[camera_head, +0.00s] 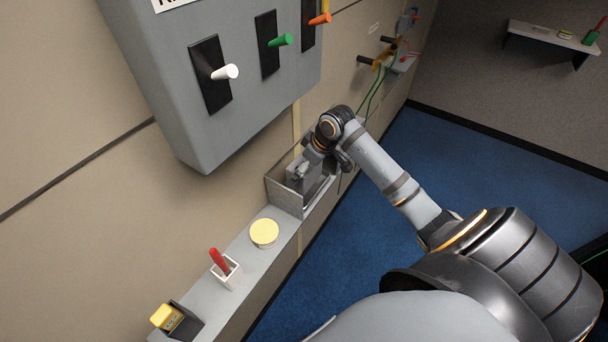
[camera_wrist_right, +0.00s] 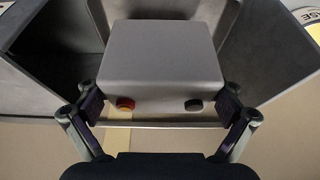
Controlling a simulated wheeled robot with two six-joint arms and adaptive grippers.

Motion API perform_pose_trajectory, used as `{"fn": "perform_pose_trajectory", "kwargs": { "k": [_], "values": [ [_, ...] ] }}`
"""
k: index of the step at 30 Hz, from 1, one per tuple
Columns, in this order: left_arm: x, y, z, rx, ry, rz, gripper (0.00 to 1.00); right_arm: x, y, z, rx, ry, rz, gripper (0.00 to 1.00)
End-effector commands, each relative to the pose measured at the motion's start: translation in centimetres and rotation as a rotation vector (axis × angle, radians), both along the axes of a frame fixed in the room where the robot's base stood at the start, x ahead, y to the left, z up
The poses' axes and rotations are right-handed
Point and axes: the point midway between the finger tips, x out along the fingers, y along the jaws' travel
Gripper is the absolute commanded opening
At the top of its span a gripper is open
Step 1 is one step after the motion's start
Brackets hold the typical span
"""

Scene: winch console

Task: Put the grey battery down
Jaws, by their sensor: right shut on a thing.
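The grey battery (camera_wrist_right: 160,58) is a grey box with a red and a dark terminal on its near face. My right gripper (camera_wrist_right: 160,108) is shut on it, one finger at each side, in the right wrist view. The battery is within the walls of an open grey tray (camera_wrist_right: 285,78); whether it touches the tray floor I cannot tell. In the head view the tray (camera_head: 284,196) sits on the wall ledge, and my right gripper (camera_head: 314,160) reaches into it, partly hiding the inside. My left gripper is out of view.
On the ledge (camera_head: 244,262) stand a round yellow-topped tin (camera_head: 264,232), a red-handled tool (camera_head: 218,258) in a white holder and a yellow item (camera_head: 165,316) in a dark holder. A grey console (camera_head: 160,90) with levers overhangs the ledge. Blue floor lies right.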

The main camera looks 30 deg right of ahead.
Motion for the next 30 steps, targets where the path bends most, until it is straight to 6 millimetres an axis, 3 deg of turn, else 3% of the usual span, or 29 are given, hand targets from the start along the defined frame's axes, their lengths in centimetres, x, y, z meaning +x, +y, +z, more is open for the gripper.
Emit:
{"fn": "perform_pose_trajectory", "kwargs": {
  "k": [5, 12, 21, 22, 30],
  "values": [
    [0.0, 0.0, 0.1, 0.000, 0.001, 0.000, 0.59, 0.3, 0.5, -0.3, 0.004, -0.004, 0.001, 0.31],
    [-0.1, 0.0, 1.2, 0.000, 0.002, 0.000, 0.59, 0.3, 0.5, -3.2, 0.002, -0.001, 0.002, 0.31],
    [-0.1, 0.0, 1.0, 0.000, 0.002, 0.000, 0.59, 0.3, 0.4, -3.5, 0.000, -0.003, 0.002, 0.31],
    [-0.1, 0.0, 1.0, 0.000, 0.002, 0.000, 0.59, 0.2, 0.4, -3.7, 0.001, 0.000, 0.000, 0.98],
    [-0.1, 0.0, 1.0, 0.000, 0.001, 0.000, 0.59, 0.2, 0.4, -3.7, 0.001, 0.000, 0.000, 1.00]
  ]
}}
